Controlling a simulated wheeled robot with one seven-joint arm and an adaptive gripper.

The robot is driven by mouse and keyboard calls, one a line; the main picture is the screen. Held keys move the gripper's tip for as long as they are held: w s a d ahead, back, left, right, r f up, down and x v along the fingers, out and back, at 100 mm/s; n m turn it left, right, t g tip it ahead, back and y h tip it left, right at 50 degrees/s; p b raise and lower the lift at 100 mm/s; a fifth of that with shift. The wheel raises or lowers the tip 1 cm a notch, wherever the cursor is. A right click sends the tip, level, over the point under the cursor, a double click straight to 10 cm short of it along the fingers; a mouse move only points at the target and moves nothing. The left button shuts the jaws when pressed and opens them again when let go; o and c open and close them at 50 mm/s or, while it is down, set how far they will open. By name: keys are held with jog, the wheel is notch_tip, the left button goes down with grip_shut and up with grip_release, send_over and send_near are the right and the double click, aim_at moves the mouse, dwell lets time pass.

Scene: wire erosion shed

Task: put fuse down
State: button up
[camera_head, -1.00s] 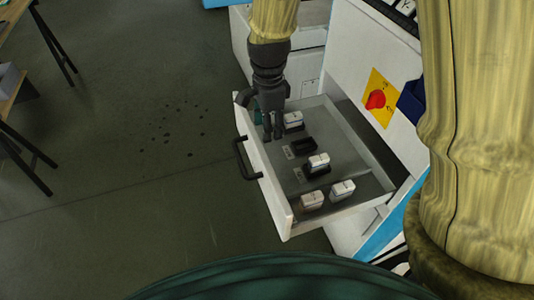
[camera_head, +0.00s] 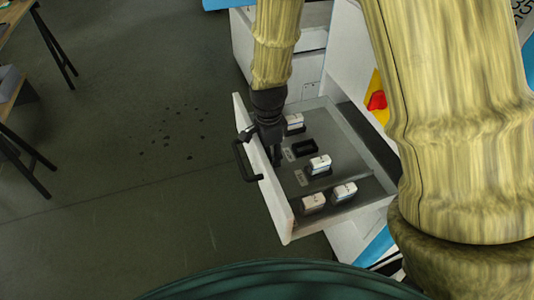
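An open drawer (camera_head: 276,208) holds several white block-shaped fuses. One fuse (camera_head: 294,122) is at the far end, partly behind my gripper. Another fuse (camera_head: 320,162) sits in a dark holder in the middle. Two more fuses, one to the left (camera_head: 313,202) and one to the right (camera_head: 344,190), are at the near end. A dark holder (camera_head: 305,148) between the far and middle fuses looks empty. My gripper (camera_head: 277,162) points down over the drawer's left side, by the front panel. Its fingers are small and dark; I see no fuse between them, but their opening is unclear.
The drawer's front panel has a black handle (camera_head: 242,160) on its left. A white machine cabinet with a red switch (camera_head: 377,100) stands to the right, partly behind my arm. Small pale labels (camera_head: 300,177) lie on the drawer floor. Open floor is on the left.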

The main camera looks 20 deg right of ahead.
dwell(0.3)
jog(key=o, duration=1.1)
jog(key=shift+f, duration=0.1)
notch_tip(320, 180, up, 12)
jog(key=shift+r+p, duration=0.15)
jog(key=shift+p, duration=0.55)
